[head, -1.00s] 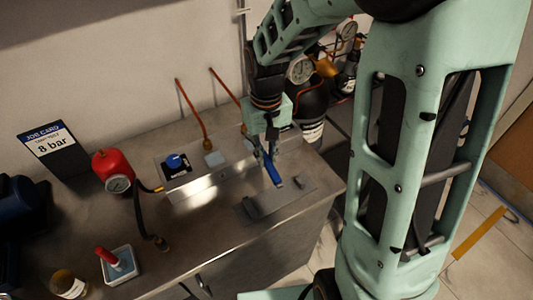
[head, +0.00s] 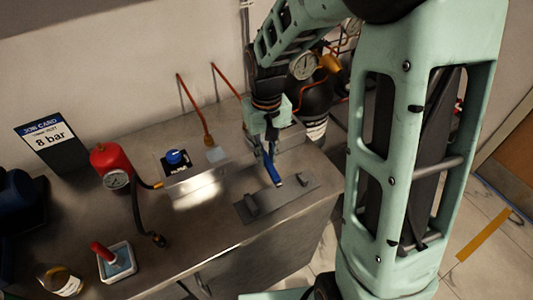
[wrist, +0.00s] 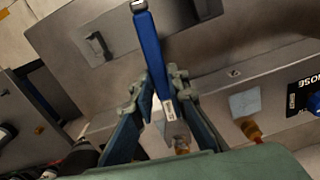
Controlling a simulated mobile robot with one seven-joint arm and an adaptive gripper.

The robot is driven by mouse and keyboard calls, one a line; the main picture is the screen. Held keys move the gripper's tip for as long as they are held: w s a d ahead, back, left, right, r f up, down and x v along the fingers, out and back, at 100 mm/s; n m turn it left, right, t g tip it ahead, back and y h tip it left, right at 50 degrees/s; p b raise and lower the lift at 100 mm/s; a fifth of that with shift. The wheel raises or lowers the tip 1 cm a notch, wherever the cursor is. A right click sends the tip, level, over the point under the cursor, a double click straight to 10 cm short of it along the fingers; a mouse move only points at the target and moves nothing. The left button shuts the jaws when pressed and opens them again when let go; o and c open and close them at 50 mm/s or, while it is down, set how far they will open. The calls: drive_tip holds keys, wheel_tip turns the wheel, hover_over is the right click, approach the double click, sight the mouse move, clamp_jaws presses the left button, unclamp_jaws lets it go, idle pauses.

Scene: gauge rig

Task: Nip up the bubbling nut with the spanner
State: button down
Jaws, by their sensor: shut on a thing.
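The spanner (head: 273,170) has a blue handle and points down and toward the front of the bench in the head view. My gripper (head: 266,148) is shut on it, above the right part of the bench. In the wrist view the blue handle of the spanner (wrist: 152,55) runs up between the fingers of my gripper (wrist: 155,98). No bubbles are clear.
A grey plate with raised holders (head: 275,199) lies below the spanner on the bench. Copper pipes (head: 194,108) rise behind the block with the blue knob (head: 175,157). A red pump with gauge (head: 111,163), a dish with a red-handled brush (head: 116,262) and a job card (head: 50,142) stand left.

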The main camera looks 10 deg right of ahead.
drive_tip(key=shift+w, duration=0.15)
drive_tip(key=shift+w+a, duration=0.2)
drive_tip(key=shift+w, duration=0.3)
drive_tip(key=shift+w+a, duration=0.15)
drive_tip(key=shift+w, duration=0.3)
drive_tip(key=shift+w+a, duration=0.25)
drive_tip(key=shift+w, duration=0.8)
idle(0.9)
drive_tip(key=c, duration=2.6)
unclamp_jaws()
clamp_jaws()
